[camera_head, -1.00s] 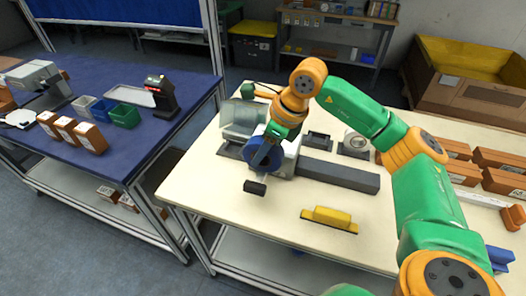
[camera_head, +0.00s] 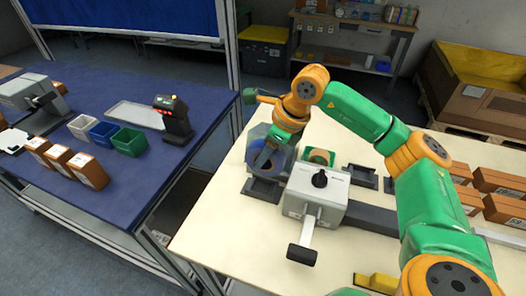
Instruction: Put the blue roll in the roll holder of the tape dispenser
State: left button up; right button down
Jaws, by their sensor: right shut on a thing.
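My right gripper (camera_head: 264,158) is shut on the blue roll (camera_head: 284,159), which it holds upright. The gripper's jaws cover part of the roll. The roll is beside the left end of a grey-white machine (camera_head: 316,196) with a black knob on top and a black-ended lever at its front, which looks like the tape dispenser. A low dark holder (camera_head: 262,190) lies just below and in front of the roll. I cannot tell whether the roll touches it. My left gripper is not in view.
A green-framed part (camera_head: 318,156) and small dark stands (camera_head: 360,176) are behind the machine. A long grey block (camera_head: 372,219) and a yellow block (camera_head: 378,282) lie to the right. Brown boxes (camera_head: 500,180) line the right side. A blue table (camera_head: 100,185) stands left.

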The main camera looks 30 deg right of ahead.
jog(key=f+b, duration=0.2)
jog(key=f, duration=0.1)
jog(key=f+b, duration=0.3)
jog(key=f, duration=0.1)
jog(key=shift+w+f, duration=0.2)
jog(key=shift+f, duration=0.05)
jog(key=shift+w+f+b, duration=0.15)
jog(key=shift+b, duration=0.15)
jog(key=shift+c, duration=2)
grip_release()
jog(key=v, duration=0.7)
